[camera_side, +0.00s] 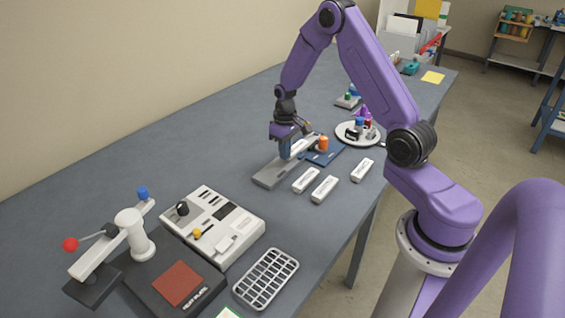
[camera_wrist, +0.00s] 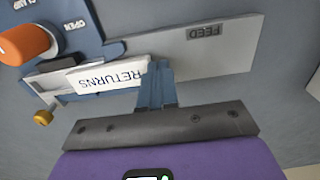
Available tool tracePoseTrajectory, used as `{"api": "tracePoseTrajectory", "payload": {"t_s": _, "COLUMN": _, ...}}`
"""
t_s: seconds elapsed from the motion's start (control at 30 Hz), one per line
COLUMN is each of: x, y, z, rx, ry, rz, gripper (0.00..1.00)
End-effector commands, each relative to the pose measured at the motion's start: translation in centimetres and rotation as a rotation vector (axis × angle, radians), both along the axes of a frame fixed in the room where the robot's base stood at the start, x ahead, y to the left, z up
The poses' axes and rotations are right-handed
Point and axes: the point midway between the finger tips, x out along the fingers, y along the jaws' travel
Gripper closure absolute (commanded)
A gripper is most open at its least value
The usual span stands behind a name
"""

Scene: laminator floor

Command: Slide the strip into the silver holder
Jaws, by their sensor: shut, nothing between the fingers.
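A white strip marked RETURNS (camera_wrist: 105,77) lies flat on the grey FEED plate (camera_wrist: 215,55), its left end at a dark block beside the blue base. In the side view the strip (camera_side: 302,146) shows beside my fingers, partly hidden. A pale silver piece (camera_wrist: 40,93) with a brass knob shows at the strip's left end; it looks like the holder, and I cannot tell how far the strip sits in it. My gripper (camera_wrist: 157,72) is shut and empty, its blue fingertips right at the strip's right end. It also shows in the side view (camera_side: 286,156), low over the plate.
An orange knob (camera_side: 323,143) stands on the blue base (camera_side: 325,157), marked CLAMP and OPEN. Several white labelled pieces (camera_side: 324,189) lie in front of the plate. A round tray (camera_side: 345,133) with small items stands behind.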

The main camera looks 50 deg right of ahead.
Motion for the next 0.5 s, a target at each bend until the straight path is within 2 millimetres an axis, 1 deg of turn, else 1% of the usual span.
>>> {"api": "tracePoseTrajectory", "payload": {"t_s": 0.2, "x": -0.04, "y": -0.73, "z": -0.01, "rx": 0.0, "ry": 0.001, "rz": 0.0, "gripper": 1.0}}
{"api": "tracePoseTrajectory", "payload": {"t_s": 0.5, "x": -0.03, "y": -0.76, "z": -0.01, "rx": 0.0, "ry": 0.001, "rz": 0.0, "gripper": 1.0}}
